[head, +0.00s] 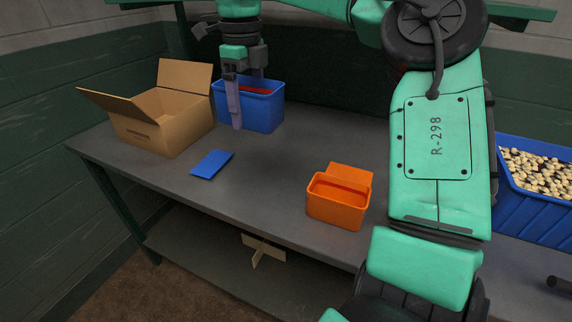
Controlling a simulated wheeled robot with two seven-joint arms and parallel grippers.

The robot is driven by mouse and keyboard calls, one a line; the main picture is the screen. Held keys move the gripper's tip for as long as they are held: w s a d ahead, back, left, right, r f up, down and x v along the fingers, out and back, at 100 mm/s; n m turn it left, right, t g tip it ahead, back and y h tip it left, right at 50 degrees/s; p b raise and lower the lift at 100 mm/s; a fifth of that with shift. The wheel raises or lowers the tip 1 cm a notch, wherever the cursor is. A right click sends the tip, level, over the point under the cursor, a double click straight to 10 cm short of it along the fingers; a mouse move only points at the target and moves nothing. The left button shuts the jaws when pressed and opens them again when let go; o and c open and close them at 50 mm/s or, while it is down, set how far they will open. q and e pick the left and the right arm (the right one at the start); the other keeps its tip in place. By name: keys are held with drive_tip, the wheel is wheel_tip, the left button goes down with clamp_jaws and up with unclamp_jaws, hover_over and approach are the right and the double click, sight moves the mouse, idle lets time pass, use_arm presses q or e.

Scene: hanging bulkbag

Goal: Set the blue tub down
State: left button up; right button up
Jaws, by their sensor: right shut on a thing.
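The blue tub (264,112) is near the back of the grey workbench (270,180), just right of an open cardboard box. It looks upright, and something red shows inside its rim. My right gripper (244,84) comes down from above and is shut on the tub's left part, with one grey finger in front of the outer wall. The other finger is partly hidden. I cannot tell whether the tub's base touches the bench or hangs slightly above it. My left gripper is not in view.
The open cardboard box (160,126) stands at the back left. A flat blue piece (212,164) lies in front of the tub. An orange bin (337,208) stands near the front edge. A blue crate (532,205) of pale pieces is at right. The bench middle is clear.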

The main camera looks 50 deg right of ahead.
hover_over(257, 187)
wheel_tip(257, 187, down, 12)
wheel_tip(257, 187, down, 8)
drive_tip(key=shift+r, duration=0.15)
drive_tip(key=o, duration=1.3)
drive_tip(key=shift+b, duration=0.45)
drive_tip(key=shift+c, duration=0.2)
drive_tip(key=shift+o, duration=0.6)
drive_tip(key=shift+r, duration=0.25)
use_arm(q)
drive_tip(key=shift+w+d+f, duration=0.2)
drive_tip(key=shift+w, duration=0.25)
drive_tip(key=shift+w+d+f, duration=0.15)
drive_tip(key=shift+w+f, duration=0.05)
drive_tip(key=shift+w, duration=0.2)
use_arm(e)
wheel_tip(257, 187, up, 12)
drive_tip(key=shift+f, duration=0.15)
